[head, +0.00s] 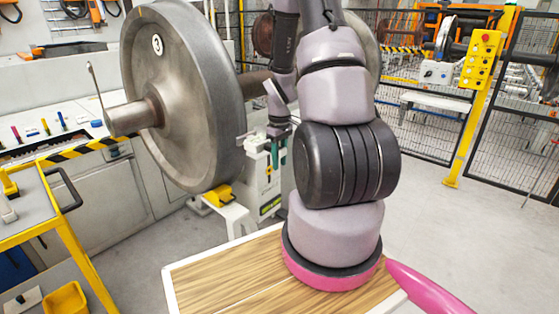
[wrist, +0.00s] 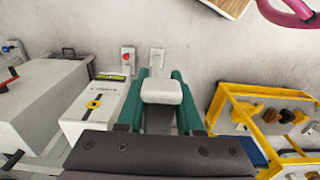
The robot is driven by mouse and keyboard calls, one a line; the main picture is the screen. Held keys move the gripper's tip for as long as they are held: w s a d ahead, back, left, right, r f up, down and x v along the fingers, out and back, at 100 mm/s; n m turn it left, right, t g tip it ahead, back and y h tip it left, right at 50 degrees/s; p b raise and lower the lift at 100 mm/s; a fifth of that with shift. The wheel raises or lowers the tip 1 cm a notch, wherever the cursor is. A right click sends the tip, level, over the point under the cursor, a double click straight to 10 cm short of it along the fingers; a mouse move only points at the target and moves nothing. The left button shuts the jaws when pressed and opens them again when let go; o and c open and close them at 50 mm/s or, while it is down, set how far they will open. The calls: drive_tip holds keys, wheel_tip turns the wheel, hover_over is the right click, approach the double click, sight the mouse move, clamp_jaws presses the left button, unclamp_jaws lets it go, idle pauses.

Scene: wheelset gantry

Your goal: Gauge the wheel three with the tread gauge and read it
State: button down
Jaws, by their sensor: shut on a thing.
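Wheel three (head: 190,95) is a large grey steel wheel with a round "3" label, standing upright on its axle in the head view. My gripper (head: 277,152) is beside the wheel's right rim, partly hidden behind my arm. In the wrist view, its teal fingers (wrist: 158,76) are shut on a pale grey block, which I take to be the tread gauge (wrist: 162,91). A small grey part shows between the gripper and the rim in the head view; I cannot tell whether it touches the tread. No reading is legible.
A yellow-framed cart (head: 62,225) is at the left of the head view. A yellow control post (head: 470,105) and mesh fence stand right. Floor at right is clear.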

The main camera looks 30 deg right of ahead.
drive_tip(key=shift+w+a, duration=0.35)
drive_tip(key=shift+w, duration=0.5)
drive_tip(key=shift+w+a, duration=0.3)
drive_tip(key=shift+w, duration=0.6)
drive_tip(key=shift+w+a, duration=0.35)
drive_tip(key=shift+w, duration=0.5)
drive_tip(key=shift+w+a, duration=0.25)
drive_tip(key=shift+w, duration=0.45)
drive_tip(key=shift+w+a, duration=0.25)
drive_tip(key=shift+w, duration=0.5)
drive_tip(key=shift+w+a, duration=0.25)
drive_tip(key=shift+w, duration=0.45)
drive_tip(key=s+d, duration=0.3)
drive_tip(key=s, duration=0.5)
drive_tip(key=shift+s, duration=0.25)
idle(0.9)
idle(0.5)
